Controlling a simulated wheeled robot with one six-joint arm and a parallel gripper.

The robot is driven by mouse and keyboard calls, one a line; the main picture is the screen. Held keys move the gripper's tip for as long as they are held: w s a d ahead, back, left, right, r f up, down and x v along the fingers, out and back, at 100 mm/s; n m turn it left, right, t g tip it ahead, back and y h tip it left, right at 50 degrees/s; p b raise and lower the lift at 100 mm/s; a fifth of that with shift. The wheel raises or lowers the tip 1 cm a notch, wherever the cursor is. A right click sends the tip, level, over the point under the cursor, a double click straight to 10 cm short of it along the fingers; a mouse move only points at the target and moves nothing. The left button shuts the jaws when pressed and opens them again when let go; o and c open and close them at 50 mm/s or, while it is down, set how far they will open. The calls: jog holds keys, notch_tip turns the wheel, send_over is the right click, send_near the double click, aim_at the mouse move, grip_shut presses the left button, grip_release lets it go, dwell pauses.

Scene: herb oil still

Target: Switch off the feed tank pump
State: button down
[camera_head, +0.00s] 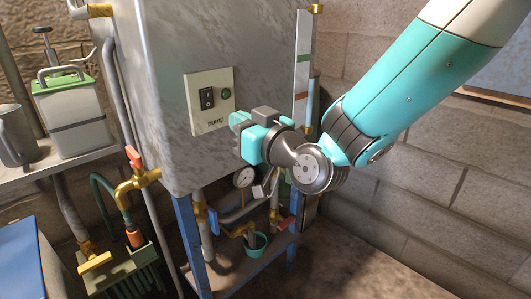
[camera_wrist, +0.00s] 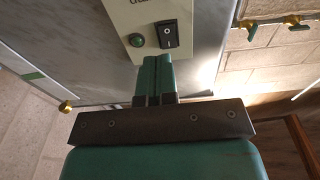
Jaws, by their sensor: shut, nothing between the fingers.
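The feed tank (camera_head: 165,70) is a grey metal box on a blue stand. On its front is a cream plate (camera_head: 213,119) labelled "pump", with a black rocker switch (camera_head: 207,98) and a round green lamp (camera_head: 226,94). In the wrist view the plate (camera_wrist: 150,12) appears upside down, with the rocker (camera_wrist: 168,34) and the lamp (camera_wrist: 137,40) just beyond my fingertips. My gripper (camera_head: 238,120) is just right of the plate's lower right corner in the head view. Its fingers (camera_wrist: 158,60) are together and empty. I cannot tell which rocker side is pressed.
A red-handled brass tap (camera_head: 138,177) sticks out at the tank's lower left. A pressure gauge (camera_head: 243,177) and pipes sit below the tank. A shelf (camera_head: 55,158) with a green-lidded canister (camera_head: 72,115) is at left. Bare floor lies at lower right.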

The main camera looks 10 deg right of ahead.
jog(key=b+v, duration=0.3)
jog(key=v, duration=0.3)
jog(key=shift+s+a, duration=0.15)
jog(key=shift+s, duration=0.45)
jog(key=shift+f, duration=0.1)
jog(key=s+d+f+g+h, duration=0.3)
jog(key=s+d+f+g, duration=0.1)
jog(key=s+g, duration=0.5)
jog(key=s+d+f+g+h, duration=0.3)
jog(key=s+f+g, duration=0.3)
jog(key=s, duration=0.4)
notch_tip(320, 180, up, 23)
jog(key=p, duration=2.2)
jog(key=shift+s+n+g, duration=0.25)
jog(key=shift+n+g, duration=0.05)
jog(key=shift+g, duration=0.1)
